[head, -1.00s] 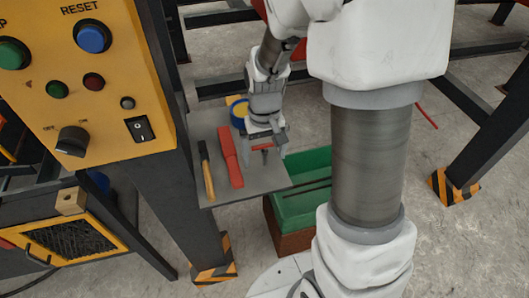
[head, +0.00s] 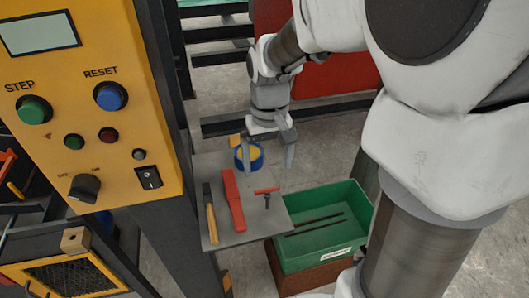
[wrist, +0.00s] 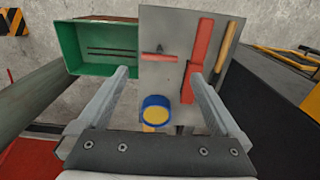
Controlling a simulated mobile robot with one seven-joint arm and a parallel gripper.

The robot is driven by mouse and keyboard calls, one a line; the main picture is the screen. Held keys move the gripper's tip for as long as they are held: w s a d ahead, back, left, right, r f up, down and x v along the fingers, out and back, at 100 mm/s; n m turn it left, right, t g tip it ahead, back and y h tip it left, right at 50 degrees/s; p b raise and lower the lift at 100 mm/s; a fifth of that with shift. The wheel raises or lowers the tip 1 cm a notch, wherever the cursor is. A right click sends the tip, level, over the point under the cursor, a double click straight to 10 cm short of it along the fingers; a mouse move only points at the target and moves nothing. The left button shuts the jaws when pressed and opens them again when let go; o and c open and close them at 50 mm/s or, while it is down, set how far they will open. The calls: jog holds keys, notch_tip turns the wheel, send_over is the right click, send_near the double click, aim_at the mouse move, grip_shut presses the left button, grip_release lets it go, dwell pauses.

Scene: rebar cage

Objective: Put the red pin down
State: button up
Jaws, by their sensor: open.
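The red pin (head: 267,190) has a red crossbar and a dark shank. It rests on the grey shelf (head: 222,172) near its right edge, with nothing holding it. It also shows in the wrist view (wrist: 158,54), beyond my fingertips. My gripper (head: 266,162) is open and empty, raised above the shelf and apart from the pin. In the wrist view, both fingers of my gripper (wrist: 160,74) are spread wide with nothing between them.
A red long tool (head: 233,200) and a yellow-handled hammer (head: 211,217) lie left of the pin. A blue and yellow roll (head: 249,157) sits behind it. A green bin (head: 355,210) stands right of the shelf. A yellow control panel (head: 80,160) rises at left.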

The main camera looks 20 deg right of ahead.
jog(key=s+r+t, duration=0.5)
jog(key=s+r, duration=0.4)
jog(key=s, duration=0.4)
jog(key=shift+s+d+r, duration=0.15)
jog(key=shift+s+r, duration=0.05)
jog(key=shift+s, duration=0.1)
